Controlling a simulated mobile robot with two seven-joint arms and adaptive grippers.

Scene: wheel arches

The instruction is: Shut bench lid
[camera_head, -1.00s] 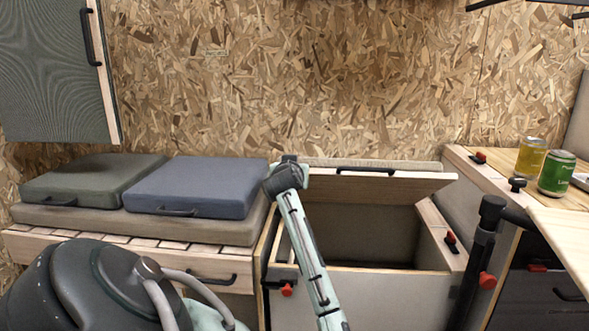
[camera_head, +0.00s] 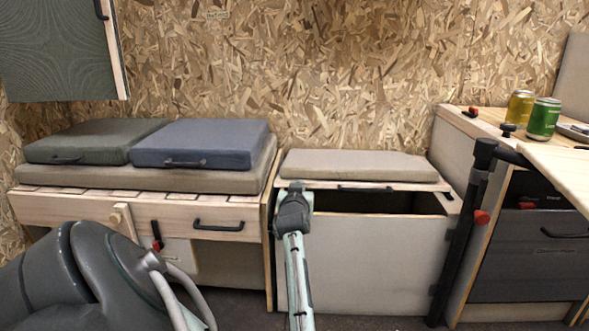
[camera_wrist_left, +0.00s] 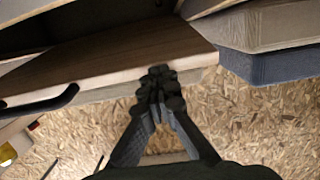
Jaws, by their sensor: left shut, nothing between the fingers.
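The bench lid (camera_head: 350,164) has a beige cushion on top and a wooden front edge with a black handle (camera_head: 365,190). It lies almost level over the white-fronted bench box (camera_head: 375,255), with a dark gap showing beneath its front edge. My left gripper (camera_head: 296,190) is at the lid's left front corner and hides part of it. In the left wrist view, the left gripper (camera_wrist_left: 157,76) has its fingers together and empty, at the edge of the wooden lid panel (camera_wrist_left: 120,62). Whether it touches the lid I cannot tell. My right gripper is out of view.
A bench with green (camera_head: 90,140) and blue (camera_head: 200,143) cushions stands to the left. A black post (camera_head: 467,220) with a red knob and a counter with two cans (camera_head: 543,118) stand to the right. A chipboard wall (camera_head: 330,70) is behind.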

